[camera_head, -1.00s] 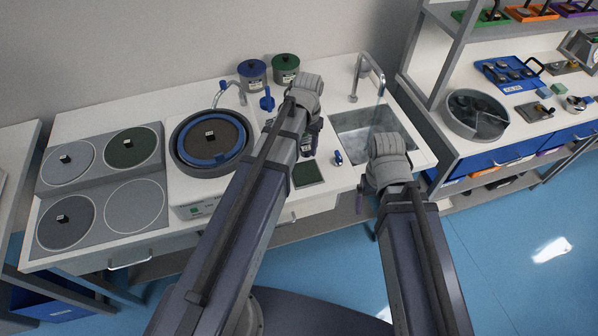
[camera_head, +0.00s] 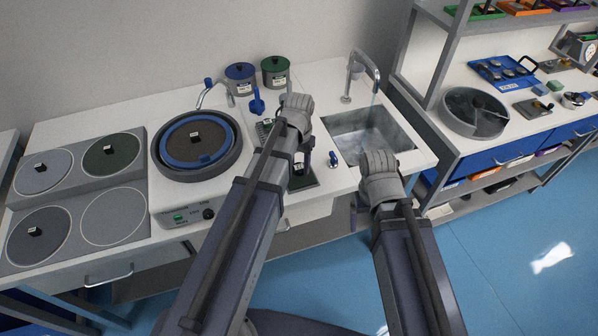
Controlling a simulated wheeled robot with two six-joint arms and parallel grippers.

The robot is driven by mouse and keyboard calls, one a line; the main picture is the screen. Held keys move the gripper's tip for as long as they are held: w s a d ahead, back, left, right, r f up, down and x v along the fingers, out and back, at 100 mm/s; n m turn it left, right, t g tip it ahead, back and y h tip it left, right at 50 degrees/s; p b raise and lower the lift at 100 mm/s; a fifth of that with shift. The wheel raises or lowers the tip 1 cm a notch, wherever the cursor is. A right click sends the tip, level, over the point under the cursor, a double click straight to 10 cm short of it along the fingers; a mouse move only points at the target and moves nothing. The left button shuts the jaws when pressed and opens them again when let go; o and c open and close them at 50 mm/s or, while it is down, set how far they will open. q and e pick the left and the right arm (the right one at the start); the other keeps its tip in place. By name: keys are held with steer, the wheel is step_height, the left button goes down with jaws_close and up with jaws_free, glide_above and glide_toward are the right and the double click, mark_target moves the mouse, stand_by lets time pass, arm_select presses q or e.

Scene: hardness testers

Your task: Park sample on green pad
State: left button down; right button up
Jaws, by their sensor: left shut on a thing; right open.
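The green pad (camera_head: 304,186) is a dark green square on the white counter, left of the sink and partly hidden by my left arm. My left gripper (camera_head: 301,161) points down over it, shut on a small dark sample (camera_head: 299,169) with a pale label. The sample is at or just above the pad; I cannot tell if it touches. My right gripper (camera_head: 359,204) is largely hidden below its wrist, near the counter's front edge in front of the sink; its fingers are hard to make out.
Two lidded jars (camera_head: 275,71) are behind. Several discs with blocks lie far left.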

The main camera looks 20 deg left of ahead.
mark_target(299, 167)
arm_select(q)
steer(key=shift+f, duration=0.75)
arm_select(e)
steer(key=shift+f, duration=0.75)
arm_select(q)
steer(key=shift+b, duration=0.3)
steer(key=shift+f, duration=0.2)
steer(key=shift+c, duration=1.9)
jaws_free()
arm_select(e)
steer(key=shift+f, duration=0.1)
arm_select(q)
steer(key=shift+r, duration=0.15)
step_height(299, 167, up, 12)
steer(key=p, duration=1.2)
steer(key=s+d+m+y, duration=0.1)
steer(key=s+d, duration=0.9)
steer(key=s, duration=0.4)
steer(key=shift+s+d+r+m, duration=0.15)
steer(key=shift+d+m, duration=0.1)
steer(key=shift+m, duration=0.05)
arm_select(e)
step_height(299, 167, up, 12)
